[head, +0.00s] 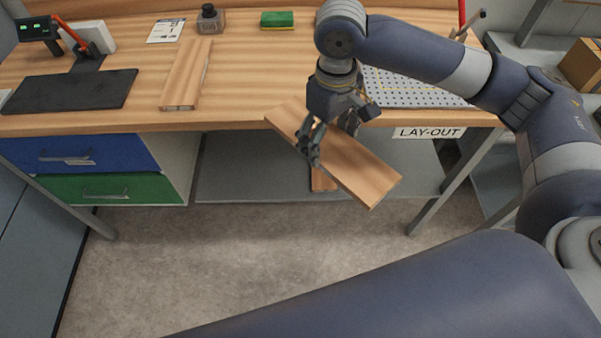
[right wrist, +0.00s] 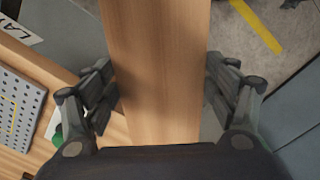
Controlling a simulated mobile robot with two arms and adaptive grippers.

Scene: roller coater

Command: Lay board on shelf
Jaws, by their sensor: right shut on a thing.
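My right gripper (head: 331,138) is shut on a light wooden board (head: 365,175), with a finger at each long edge. The board is held tilted in front of the workbench's front edge, its near end pointing down to the right. In the right wrist view the board (right wrist: 155,60) runs between the fingers of the gripper (right wrist: 160,95). A grey lower shelf (head: 240,170) lies under the benchtop, partly hidden by the held board. Another piece of wood (head: 322,181) shows on that shelf below the held board. My left gripper is not in view.
On the benchtop (head: 240,75) are another board (head: 187,75), a black mat (head: 70,91), a dark bottle (head: 209,20), a green sponge (head: 277,20) and a perforated plate (head: 415,90). Blue (head: 75,154) and green (head: 110,188) drawers flank the lower shelf at left. A bench leg (head: 450,185) stands at right.

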